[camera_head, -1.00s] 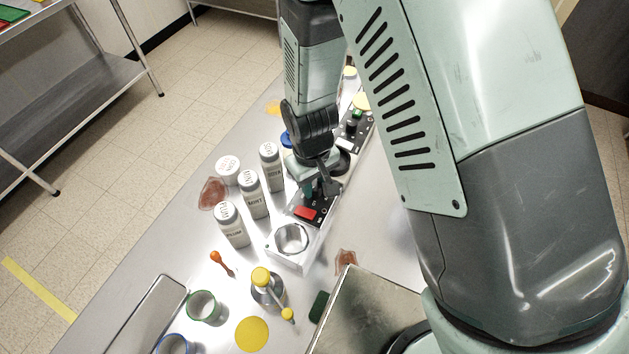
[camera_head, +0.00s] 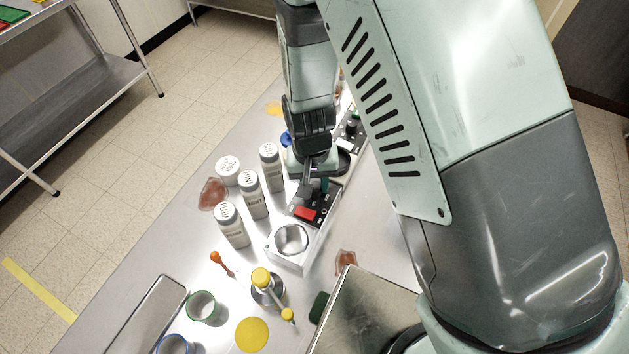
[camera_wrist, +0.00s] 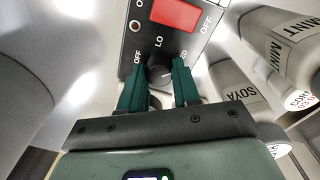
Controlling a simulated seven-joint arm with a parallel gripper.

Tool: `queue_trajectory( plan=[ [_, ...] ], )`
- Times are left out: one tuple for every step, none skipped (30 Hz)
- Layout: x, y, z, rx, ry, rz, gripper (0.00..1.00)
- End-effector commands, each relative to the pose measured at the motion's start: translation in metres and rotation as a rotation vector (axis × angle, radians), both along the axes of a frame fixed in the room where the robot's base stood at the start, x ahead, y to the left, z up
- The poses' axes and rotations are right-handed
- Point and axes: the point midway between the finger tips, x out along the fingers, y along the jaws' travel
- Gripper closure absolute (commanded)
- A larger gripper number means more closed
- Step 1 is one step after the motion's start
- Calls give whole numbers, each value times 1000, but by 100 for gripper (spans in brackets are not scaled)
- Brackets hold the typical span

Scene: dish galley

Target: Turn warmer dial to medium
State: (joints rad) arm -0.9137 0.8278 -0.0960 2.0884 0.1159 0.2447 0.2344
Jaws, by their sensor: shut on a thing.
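The warmer (camera_head: 288,262) is a metal box on the counter with a round well at its near end and a dark control panel at its far end. The panel carries a red rocker switch (camera_head: 306,213), also large in the wrist view (camera_wrist: 176,12). The dark round warmer dial (camera_wrist: 160,76) sits below the switch in the wrist view, with OFF, LO and a partly covered label ending in ED around it. My gripper (camera_wrist: 161,72) has its green fingers on either side of the dial, shut on it. The dial's pointer direction is unclear. In the head view my gripper (camera_head: 311,190) hides the dial.
White labelled bottles (camera_head: 251,194) stand close left of the warmer; the SOYA (camera_wrist: 232,85) and MINT (camera_wrist: 275,45) bottles show near my gripper. A second control panel (camera_head: 352,130) lies beyond. A yellow-topped pump (camera_head: 262,278) and a green-rimmed cup (camera_head: 203,306) stand nearer.

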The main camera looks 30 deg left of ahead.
Motion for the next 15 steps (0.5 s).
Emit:
queue_trajectory(
  plan=[
    [0, 0, 0, 1, -1, -1, 99],
    [0, 0, 0, 1, -1, -1, 99],
    [0, 0, 0, 1, -1, -1, 99],
    [0, 0, 0, 1, -1, -1, 99],
    [0, 0, 0, 1, -1, -1, 99],
    [0, 1, 0, 1, -1, -1, 99],
    [0, 1, 0, 1, -1, -1, 99],
    [0, 0, 0, 1, -1, -1, 99],
    [0, 1, 0, 0, -1, 0, 99],
    [0, 1, 0, 0, -1, 0, 67],
    [0, 1, 0, 0, -1, 0, 62],
    [0, 0, 0, 0, -1, 0, 56],
    [0, 0, 0, 0, -1, 0, 52],
    [0, 0, 0, 0, -1, 0, 47],
    [0, 0, 0, 0, -1, 0, 43]
  ],
)
